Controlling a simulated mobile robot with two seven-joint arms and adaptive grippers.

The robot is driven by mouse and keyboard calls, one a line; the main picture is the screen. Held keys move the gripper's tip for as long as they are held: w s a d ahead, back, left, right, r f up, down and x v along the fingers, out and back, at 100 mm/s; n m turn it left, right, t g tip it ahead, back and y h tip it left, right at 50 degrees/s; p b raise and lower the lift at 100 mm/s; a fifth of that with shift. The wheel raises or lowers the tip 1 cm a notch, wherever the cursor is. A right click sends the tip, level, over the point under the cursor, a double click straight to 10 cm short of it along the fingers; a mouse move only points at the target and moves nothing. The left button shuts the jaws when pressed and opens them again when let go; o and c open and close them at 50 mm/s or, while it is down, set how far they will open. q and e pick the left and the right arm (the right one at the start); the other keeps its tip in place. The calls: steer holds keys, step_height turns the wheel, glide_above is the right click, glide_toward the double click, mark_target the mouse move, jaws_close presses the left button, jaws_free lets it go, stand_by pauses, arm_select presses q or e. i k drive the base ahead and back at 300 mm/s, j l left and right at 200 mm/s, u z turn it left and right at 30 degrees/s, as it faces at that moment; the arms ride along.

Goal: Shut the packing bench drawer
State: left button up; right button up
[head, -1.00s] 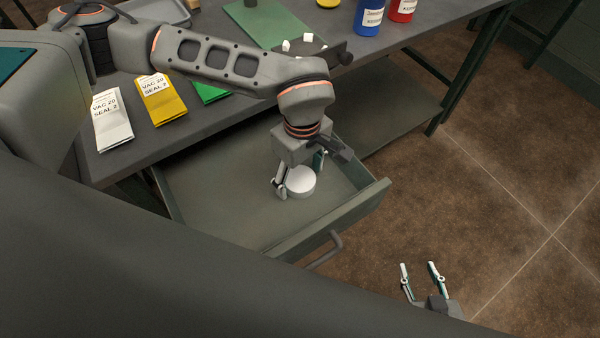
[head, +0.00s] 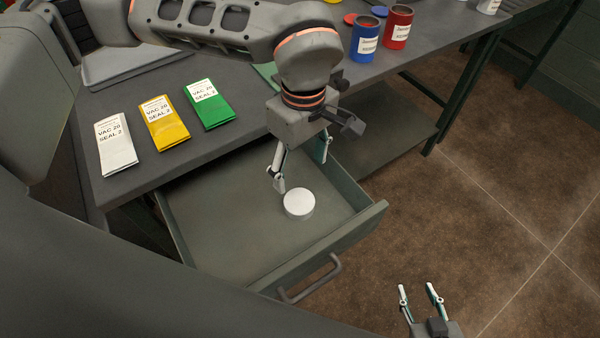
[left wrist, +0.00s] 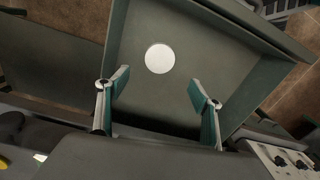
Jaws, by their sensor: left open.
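The packing bench drawer (head: 240,226) is pulled out from under the bench, with a bar handle (head: 310,284) on its front. A round white object (head: 299,204) lies on the drawer floor; it also shows in the left wrist view (left wrist: 159,58). My left gripper (head: 302,174) is open and empty, above the drawer and on the bench side of the white object. In the left wrist view its two fingers (left wrist: 158,88) are spread apart with nothing between them. My right gripper (head: 420,289) is open and empty over the floor, right of the drawer.
The bench top (head: 150,185) holds white (head: 116,144), yellow (head: 164,123) and green (head: 209,104) packets, plus a blue can (head: 365,35) and a red can (head: 397,27). A lower shelf (head: 385,125) lies beyond the drawer. The brown floor (head: 480,230) at right is clear.

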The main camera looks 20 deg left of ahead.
mark_target(226, 219)
steer(key=k, duration=1.5)
